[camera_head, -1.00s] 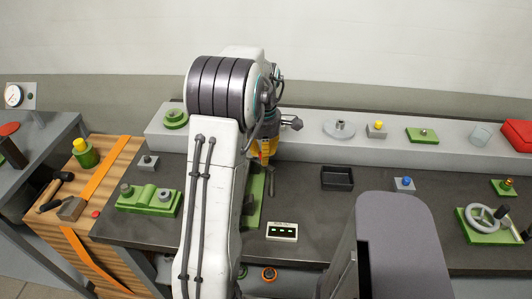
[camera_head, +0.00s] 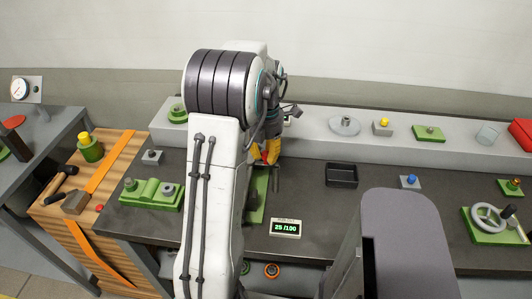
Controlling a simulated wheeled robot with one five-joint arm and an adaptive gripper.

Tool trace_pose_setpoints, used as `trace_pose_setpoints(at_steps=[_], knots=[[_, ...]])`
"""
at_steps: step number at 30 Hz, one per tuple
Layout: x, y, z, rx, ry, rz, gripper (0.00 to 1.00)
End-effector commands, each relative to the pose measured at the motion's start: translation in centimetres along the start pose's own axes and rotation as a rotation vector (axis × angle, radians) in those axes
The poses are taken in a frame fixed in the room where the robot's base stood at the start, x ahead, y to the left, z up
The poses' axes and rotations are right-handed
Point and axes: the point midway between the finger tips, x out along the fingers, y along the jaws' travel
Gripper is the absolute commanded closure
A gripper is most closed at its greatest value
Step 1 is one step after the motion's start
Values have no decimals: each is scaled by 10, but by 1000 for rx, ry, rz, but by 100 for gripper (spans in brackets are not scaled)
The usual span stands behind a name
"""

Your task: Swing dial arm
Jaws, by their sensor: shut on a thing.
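My gripper (camera_head: 266,158), with yellow fingers, is down at the far end of a green plate (camera_head: 257,200) on the dark workbench. It is shut on a small part there, which I take to be the dial arm; the fingers and my white arm hide most of it. A short dark grey upright piece (camera_head: 276,178) stands just right of the fingers. A small display (camera_head: 286,228) in front of the plate reads 25/100 in green.
A black tray (camera_head: 341,175) lies right of the gripper. A grey ledge (camera_head: 310,141) runs behind, carrying several small fixtures. A green block (camera_head: 152,194) is at left and a handwheel (camera_head: 487,219) at far right. Bench between the tray and display is clear.

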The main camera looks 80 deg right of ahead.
Motion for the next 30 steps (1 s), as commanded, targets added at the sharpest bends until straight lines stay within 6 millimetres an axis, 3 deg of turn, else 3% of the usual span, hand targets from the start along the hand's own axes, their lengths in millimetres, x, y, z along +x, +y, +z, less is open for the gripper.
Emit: trace_pose_setpoints(at_steps=[13, 14, 21, 30], knots=[[3, -2, -2, -10, 9, -7, 100], [3, -2, -2, -10, 9, -7, 76], [2, -1, -1, -9, 5, -4, 54], [0, -1, 0, -9, 2, -1, 51]])
